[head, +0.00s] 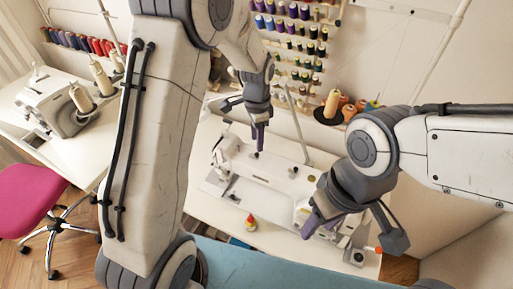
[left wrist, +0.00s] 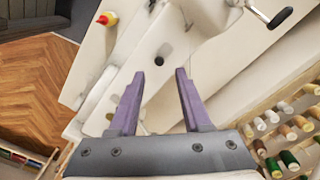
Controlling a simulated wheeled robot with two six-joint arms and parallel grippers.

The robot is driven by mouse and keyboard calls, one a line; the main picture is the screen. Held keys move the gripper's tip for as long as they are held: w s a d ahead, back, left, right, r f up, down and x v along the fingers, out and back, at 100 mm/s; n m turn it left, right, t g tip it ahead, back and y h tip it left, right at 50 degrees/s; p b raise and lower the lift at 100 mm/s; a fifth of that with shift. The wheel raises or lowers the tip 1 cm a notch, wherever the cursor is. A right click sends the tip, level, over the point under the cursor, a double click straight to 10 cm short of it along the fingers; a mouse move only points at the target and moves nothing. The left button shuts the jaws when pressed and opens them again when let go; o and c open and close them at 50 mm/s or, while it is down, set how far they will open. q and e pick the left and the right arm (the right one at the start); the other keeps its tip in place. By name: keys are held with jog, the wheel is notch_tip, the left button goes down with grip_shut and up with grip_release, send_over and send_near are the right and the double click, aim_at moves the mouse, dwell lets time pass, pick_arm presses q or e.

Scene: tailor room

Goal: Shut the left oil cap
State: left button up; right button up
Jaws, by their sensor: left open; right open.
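The white sewing machine (head: 270,172) stands on the white table. Two small dark round spots sit on its top: the left one, likely the left oil cap (head: 255,155), and one further right (head: 293,171). In the left wrist view a dark round spot, likely the left oil cap (left wrist: 162,54), lies ahead of and between my fingertips. I cannot tell whether its lid is up or down. My left gripper (head: 258,145) is open and empty, pointing down just above the left end of the machine; its purple fingers also show in the left wrist view (left wrist: 160,75). My right gripper (head: 318,222) is open by the machine's right end.
A small red and yellow bottle (head: 250,222) stands on the table in front of the machine. A thread rack (head: 295,40) hangs on the wall behind. Another machine (head: 62,105) and a pink chair (head: 30,198) are at left.

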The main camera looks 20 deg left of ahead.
aim_at(257, 153)
pick_arm(q)
notch_tip(257, 153, up, 6)
jog(key=shift+f+b, duration=0.1)
jog(key=shift+b, duration=0.3)
jog(key=s+d+r+n, duration=0.1)
jog(key=s+d+r, duration=0.1)
jog(key=s+d, duration=0.35)
jog(key=s+d+r+n, duration=0.1)
jog(key=s+d+r, duration=0.15)
jog(key=s, duration=0.55)
jog(key=s+d+f+n+h, duration=0.1)
jog(key=s+n, duration=0.1)
jog(key=s, duration=1.1)
jog(key=shift+s, duration=0.3)
